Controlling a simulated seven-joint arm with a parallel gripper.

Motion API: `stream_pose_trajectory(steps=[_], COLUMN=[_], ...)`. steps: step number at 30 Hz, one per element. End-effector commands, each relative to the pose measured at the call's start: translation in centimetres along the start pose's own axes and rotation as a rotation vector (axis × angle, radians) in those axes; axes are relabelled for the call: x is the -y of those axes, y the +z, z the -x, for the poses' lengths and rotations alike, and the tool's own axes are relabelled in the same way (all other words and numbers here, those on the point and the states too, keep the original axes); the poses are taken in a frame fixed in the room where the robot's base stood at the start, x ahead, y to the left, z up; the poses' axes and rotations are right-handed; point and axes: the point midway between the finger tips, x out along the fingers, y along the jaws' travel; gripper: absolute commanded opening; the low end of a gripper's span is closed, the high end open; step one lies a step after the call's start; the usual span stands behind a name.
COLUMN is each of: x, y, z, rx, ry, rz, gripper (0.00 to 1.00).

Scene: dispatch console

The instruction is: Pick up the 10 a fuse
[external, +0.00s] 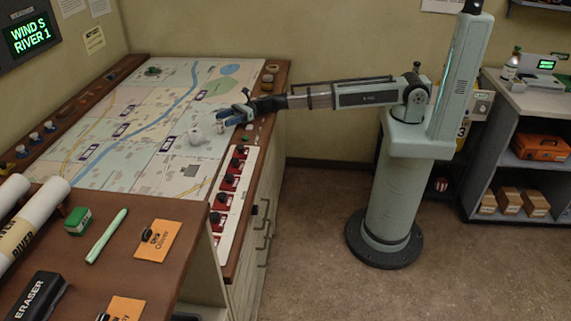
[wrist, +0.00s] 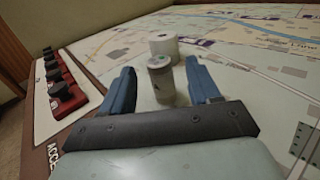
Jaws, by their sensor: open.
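My gripper (external: 222,116) reaches over the map table from the right in the external view. In the wrist view its two blue fingers (wrist: 160,67) are spread apart. A small grey-beige cylinder with a green dot on its top (wrist: 161,82) stands upright between them, with a gap visible on each side. It looks like the fuse, but its rating cannot be read. A white round object (wrist: 163,46) stands just beyond it.
The map table (external: 115,165) is largely clear around the gripper. A white panel with several red switches with black knobs (external: 229,182) runs along its near right edge; it also shows at left in the wrist view (wrist: 62,85). A wooden rim borders the map.

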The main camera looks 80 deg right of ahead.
Motion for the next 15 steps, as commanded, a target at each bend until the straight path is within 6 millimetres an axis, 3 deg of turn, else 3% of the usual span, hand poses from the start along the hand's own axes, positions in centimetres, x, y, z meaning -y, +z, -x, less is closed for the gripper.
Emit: stream_pose_trajectory(steps=[8,15], x=[0.0,0.1], y=[0.0,0.0], z=[-1.3,-4.3], rx=[0.000,0.000], ry=[0.001,0.002], rz=[0.000,0.000], gripper=[0.61,0.61])
